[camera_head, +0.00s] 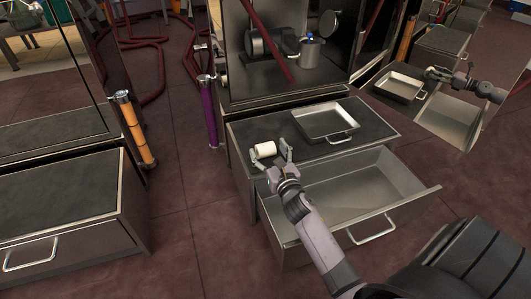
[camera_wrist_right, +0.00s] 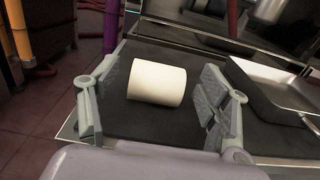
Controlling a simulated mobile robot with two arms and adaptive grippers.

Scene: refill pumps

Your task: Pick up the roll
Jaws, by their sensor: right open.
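The roll (camera_head: 265,150) is a small white cylinder lying on its side on the dark top of the drawer cabinet (camera_head: 240,130), near its left front corner. In the right wrist view the roll (camera_wrist_right: 157,83) lies between the two fingers, with gaps on both sides. My right gripper (camera_head: 270,160) is open around the roll and does not visibly touch it; its fingers also show in the right wrist view (camera_wrist_right: 158,105). My left gripper is not in view.
A metal tray (camera_head: 325,119) with a handle sits right of the roll. The drawer (camera_head: 350,190) below is pulled open and empty. A dark machine panel (camera_head: 260,80) rises behind. Purple (camera_head: 209,115) and orange (camera_head: 137,130) posts stand to the left. Another cabinet (camera_head: 60,210) is at far left.

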